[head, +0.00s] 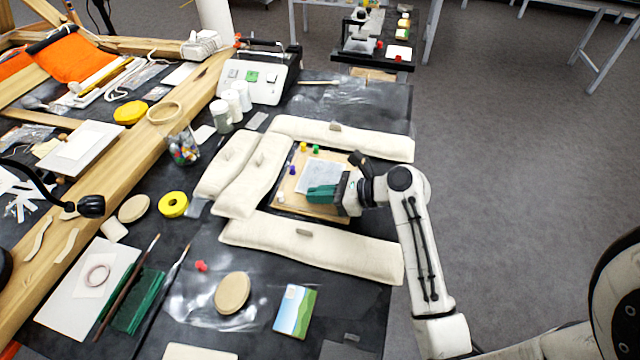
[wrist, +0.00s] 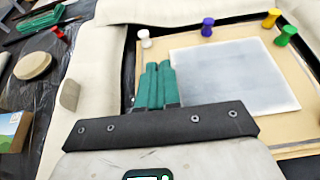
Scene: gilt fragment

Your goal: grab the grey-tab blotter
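I cannot tell for sure which thing is the grey-tab blotter. Long cream pads with small greyish tabs lie around a tan board (head: 328,210): one at the back (head: 380,146), two at the left including the inner one (head: 238,192), and one in front (head: 345,257). A pale grey sheet (head: 318,175) lies flat on the board; it also shows in the wrist view (wrist: 235,80). My gripper (head: 310,194) has green fingers over the board, beside the sheet. In the wrist view the fingers (wrist: 158,66) are together, with nothing visible between them.
Yellow, green, blue and white pins (head: 316,149) stand on the board. A yellow ring (head: 173,205), a wooden disc (head: 232,293) and a picture card (head: 295,311) lie on the black table. White jars (head: 242,96) stand at the back. Open floor lies to the right.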

